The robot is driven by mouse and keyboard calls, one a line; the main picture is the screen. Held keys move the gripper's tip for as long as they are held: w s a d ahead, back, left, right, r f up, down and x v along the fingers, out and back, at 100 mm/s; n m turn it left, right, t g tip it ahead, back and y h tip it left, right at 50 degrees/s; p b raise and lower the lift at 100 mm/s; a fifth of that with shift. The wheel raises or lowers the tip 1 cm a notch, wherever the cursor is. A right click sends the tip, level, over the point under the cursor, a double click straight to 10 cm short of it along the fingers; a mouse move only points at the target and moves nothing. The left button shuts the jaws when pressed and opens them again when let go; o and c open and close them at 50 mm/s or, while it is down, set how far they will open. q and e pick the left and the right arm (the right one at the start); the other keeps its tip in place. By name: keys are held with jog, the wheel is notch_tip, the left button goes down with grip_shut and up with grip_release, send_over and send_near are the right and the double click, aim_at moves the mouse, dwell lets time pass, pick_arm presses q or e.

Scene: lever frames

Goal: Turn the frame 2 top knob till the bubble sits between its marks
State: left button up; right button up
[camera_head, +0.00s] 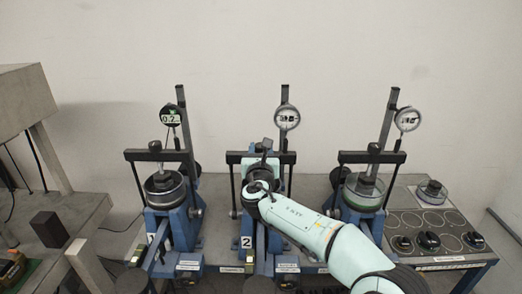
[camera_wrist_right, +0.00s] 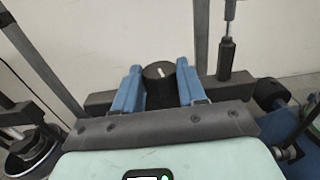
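Frame 2 (camera_head: 246,241) is the middle of three blue lever frames. Its black top knob (camera_wrist_right: 158,72) has a white mark and stands above a dark crossbar. The knob also shows in the head view (camera_head: 267,143), small and partly crowded by my gripper. My right gripper (camera_wrist_right: 157,78) has a blue finger against each side of the knob, with no clear gap. In the head view, my right arm reaches frame 2 from the lower right and covers part of it. The bubble and its marks cannot be made out. My left gripper is not in view.
Another frame with a dial (camera_head: 170,114) stands left, and a third with a dial (camera_head: 407,119) stands right. Frame 2's own dial (camera_head: 287,117) is above the knob. A tray (camera_head: 430,222) with round recesses and dark pieces is at the right. A grey bench (camera_head: 60,215) is at the left.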

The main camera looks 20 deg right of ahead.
jog(key=shift+c, duration=1.4)
jog(key=h, duration=0.1)
jog(key=m+g+h+p, duration=0.1)
jog(key=m+h+p, duration=0.1)
jog(key=shift+w+a+r+g, duration=0.2)
jog(key=shift+a+r+g, duration=0.05)
jog(key=shift+a+g, duration=0.05)
jog(key=shift+m+h, duration=0.4)
jog(key=shift+h, duration=0.1)
jog(key=shift+w+d+f, duration=0.1)
jog(key=shift+f, duration=0.25)
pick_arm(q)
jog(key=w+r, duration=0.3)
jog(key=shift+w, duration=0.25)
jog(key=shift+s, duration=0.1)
pick_arm(e)
jog(key=o, duration=1.1)
jog(key=shift+s, duration=0.2)
